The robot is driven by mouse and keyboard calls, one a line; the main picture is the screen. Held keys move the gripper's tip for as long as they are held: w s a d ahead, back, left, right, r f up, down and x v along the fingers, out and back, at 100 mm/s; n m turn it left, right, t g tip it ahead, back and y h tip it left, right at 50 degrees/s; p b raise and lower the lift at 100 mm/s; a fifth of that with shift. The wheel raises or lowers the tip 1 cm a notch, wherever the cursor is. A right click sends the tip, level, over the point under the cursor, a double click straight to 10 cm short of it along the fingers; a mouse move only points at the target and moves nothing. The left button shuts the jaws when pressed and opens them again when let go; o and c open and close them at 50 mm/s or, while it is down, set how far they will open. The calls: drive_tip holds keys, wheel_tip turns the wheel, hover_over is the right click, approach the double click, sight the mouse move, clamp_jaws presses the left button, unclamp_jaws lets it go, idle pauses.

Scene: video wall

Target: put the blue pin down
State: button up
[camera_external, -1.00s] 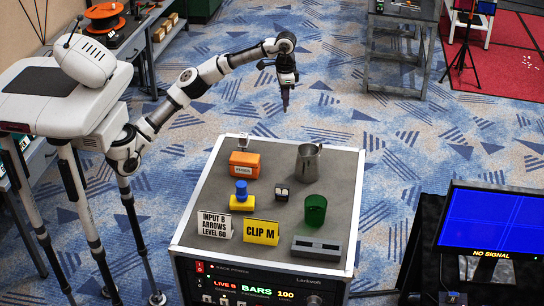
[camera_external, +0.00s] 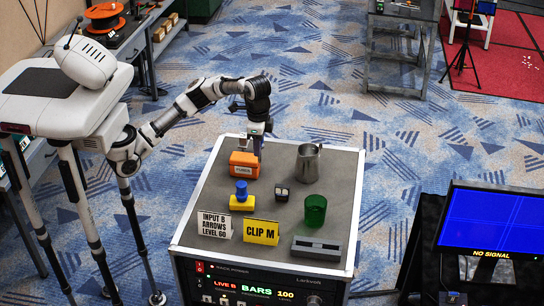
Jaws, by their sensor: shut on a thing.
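My gripper (camera_external: 257,147) points down at the back of the grey-topped equipment case (camera_external: 335,205), just behind the right end of an orange box (camera_external: 241,170). It is shut on a slim, dark bluish thing that fits the blue pin. The fingers and the orange box hide most of it, so I cannot tell whether its lower end touches the case top. A separate blue knobbed piece (camera_external: 241,187) stands on a yellow block (camera_external: 242,204) in front of the orange box.
A metal pitcher (camera_external: 308,163), a small dark piece (camera_external: 282,194) and a green cup (camera_external: 315,210) stand on the case. Signs (camera_external: 261,232) and a grey slotted block (camera_external: 317,248) line its front. Bare top lies between the orange box and the pitcher.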

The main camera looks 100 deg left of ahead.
wheel_tip(320, 180, down, 13)
idle(0.5)
drive_tip(key=shift+f, duration=0.1)
drive_tip(key=o, duration=0.5)
drive_tip(key=shift+f, duration=0.1)
drive_tip(key=o, duration=0.5)
wheel_tip(320, 180, up, 12)
drive_tip(key=shift+r, duration=0.2)
